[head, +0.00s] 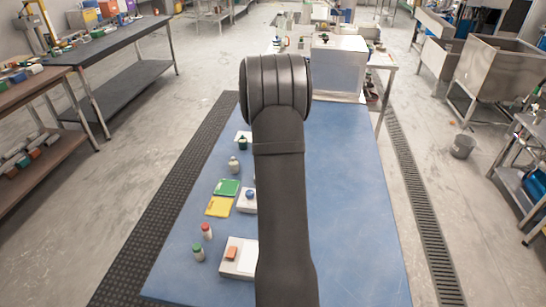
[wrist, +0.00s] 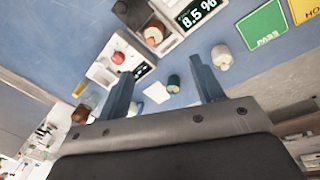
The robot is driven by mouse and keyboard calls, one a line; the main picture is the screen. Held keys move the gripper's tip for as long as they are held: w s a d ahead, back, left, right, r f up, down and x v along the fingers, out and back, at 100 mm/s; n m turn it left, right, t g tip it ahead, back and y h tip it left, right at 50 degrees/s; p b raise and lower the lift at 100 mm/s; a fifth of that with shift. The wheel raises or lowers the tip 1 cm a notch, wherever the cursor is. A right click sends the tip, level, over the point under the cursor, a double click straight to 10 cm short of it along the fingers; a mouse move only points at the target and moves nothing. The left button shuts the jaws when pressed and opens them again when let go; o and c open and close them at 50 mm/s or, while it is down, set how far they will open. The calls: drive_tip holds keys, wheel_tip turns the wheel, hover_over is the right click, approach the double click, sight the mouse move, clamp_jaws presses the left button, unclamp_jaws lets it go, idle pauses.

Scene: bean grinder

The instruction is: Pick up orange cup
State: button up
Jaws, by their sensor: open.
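My gripper (wrist: 160,66) is open in the wrist view, its two fingers wide apart with nothing held between them. In the head view my own arm hides it. A small salmon-orange round thing (wrist: 154,34) sits on a pale device beyond the fingertips; it may be the orange cup, but I cannot tell for sure. A red round piece (wrist: 118,58) sits on another pale device near the left fingertip. In the head view, a small orange block-like thing (head: 232,253) lies on a white device at the table's near end.
The blue table (head: 355,200) is clear on its right side. A dark green bottle (wrist: 173,84) and a whitish jar (wrist: 222,60) stand near the fingers. Green (head: 227,187) and yellow (head: 219,206) cards lie left of my arm. A large white box (head: 338,66) stands at the far end.

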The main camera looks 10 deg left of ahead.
drive_tip(key=w+d+r+n+g, duration=0.2)
drive_tip(key=w+r+n, duration=0.2)
drive_tip(key=n, duration=0.6)
drive_tip(key=f, duration=1.7)
drive_tip(key=shift+s+a, duration=0.25)
drive_tip(key=c, duration=1.2)
drive_tip(key=shift+o, duration=0.2)
drive_tip(key=shift+r, duration=0.1)
